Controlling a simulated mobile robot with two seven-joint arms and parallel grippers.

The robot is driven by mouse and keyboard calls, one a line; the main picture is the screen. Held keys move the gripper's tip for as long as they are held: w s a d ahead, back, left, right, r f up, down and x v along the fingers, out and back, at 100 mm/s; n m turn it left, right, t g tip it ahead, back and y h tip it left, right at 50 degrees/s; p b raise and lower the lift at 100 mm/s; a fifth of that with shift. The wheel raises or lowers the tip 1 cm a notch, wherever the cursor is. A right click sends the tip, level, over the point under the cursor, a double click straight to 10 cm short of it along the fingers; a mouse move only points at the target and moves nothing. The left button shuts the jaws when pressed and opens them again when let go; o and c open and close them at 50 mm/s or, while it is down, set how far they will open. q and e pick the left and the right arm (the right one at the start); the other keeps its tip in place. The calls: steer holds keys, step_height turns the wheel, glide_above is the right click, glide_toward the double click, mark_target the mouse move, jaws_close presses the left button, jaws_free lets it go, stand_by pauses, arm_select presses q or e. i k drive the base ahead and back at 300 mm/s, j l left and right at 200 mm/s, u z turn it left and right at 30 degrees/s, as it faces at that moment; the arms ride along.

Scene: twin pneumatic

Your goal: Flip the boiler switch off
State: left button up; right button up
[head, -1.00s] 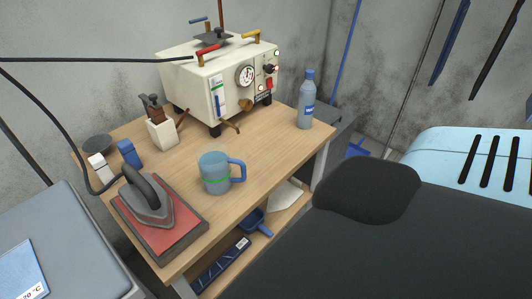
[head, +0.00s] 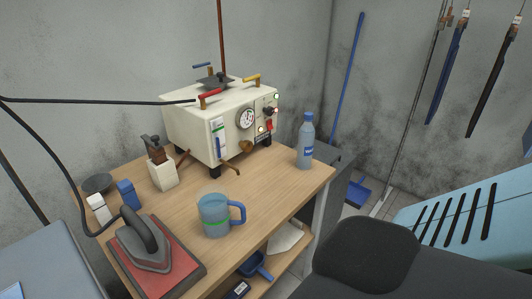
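The boiler (head: 190,125) is a cream box on the far part of the wooden table. Its front panel carries a round gauge (head: 246,118), a black knob, small lamps that look lit, and a red switch (head: 269,125) at the right end of the panel. The switch is too small to tell its position. Red and yellow valve handles and a dark cap sit on its top. Neither of my grippers is in the head view.
On the wooden table (head: 262,192) stand a water bottle (head: 305,145), a blue mug (head: 214,215), a cream tool holder (head: 162,172) and an iron (head: 140,243) on a red pad. A dark padded board (head: 366,250) fills the lower right. A black hose crosses the left side.

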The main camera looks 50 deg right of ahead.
mark_target(269, 125)
steer(key=i, duration=0.5)
steer(key=z, duration=1.65)
